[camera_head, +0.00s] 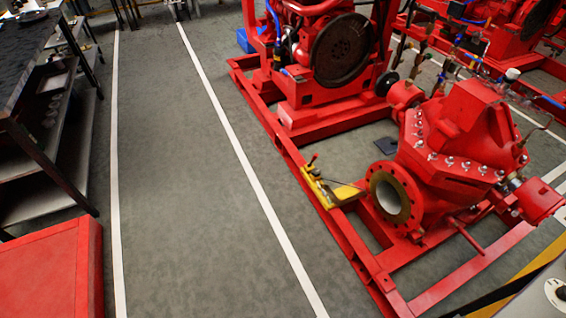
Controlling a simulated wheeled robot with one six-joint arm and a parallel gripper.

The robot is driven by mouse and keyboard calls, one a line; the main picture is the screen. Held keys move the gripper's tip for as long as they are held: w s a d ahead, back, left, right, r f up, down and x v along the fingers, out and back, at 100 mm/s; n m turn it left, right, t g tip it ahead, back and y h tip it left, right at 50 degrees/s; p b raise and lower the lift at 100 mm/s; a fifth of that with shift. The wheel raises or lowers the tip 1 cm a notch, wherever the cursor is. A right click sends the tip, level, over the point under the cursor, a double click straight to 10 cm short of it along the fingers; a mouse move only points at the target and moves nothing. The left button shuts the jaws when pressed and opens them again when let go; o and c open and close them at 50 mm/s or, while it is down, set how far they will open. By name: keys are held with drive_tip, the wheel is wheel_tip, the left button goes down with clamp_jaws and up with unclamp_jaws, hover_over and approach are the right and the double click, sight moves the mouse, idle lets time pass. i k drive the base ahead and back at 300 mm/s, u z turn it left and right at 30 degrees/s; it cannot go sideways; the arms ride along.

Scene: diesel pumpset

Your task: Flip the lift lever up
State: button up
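A small yellow device (332,188) sits on the near left rail of the red pump frame, just left of the pump's round flange opening. A short lever with a red tip (313,159) stands out at its upper left end, pointing up and a little right. This looks like the lift lever, but it is small in the view and its exact position is hard to tell. My gripper is not in view.
The red frame (290,152) carries a red pump (462,138) and an engine (318,62). Clear grey floor with white lines (235,140) lies to the left. A dark shelved bench (45,150) and a red box (52,272) stand at the left edge.

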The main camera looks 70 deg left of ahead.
sight(316, 156)
drive_tip(key=u, duration=2.35)
drive_tip(key=k, duration=0.55)
drive_tip(key=u, duration=0.75)
drive_tip(key=i, duration=1.35)
drive_tip(key=z, duration=0.55)
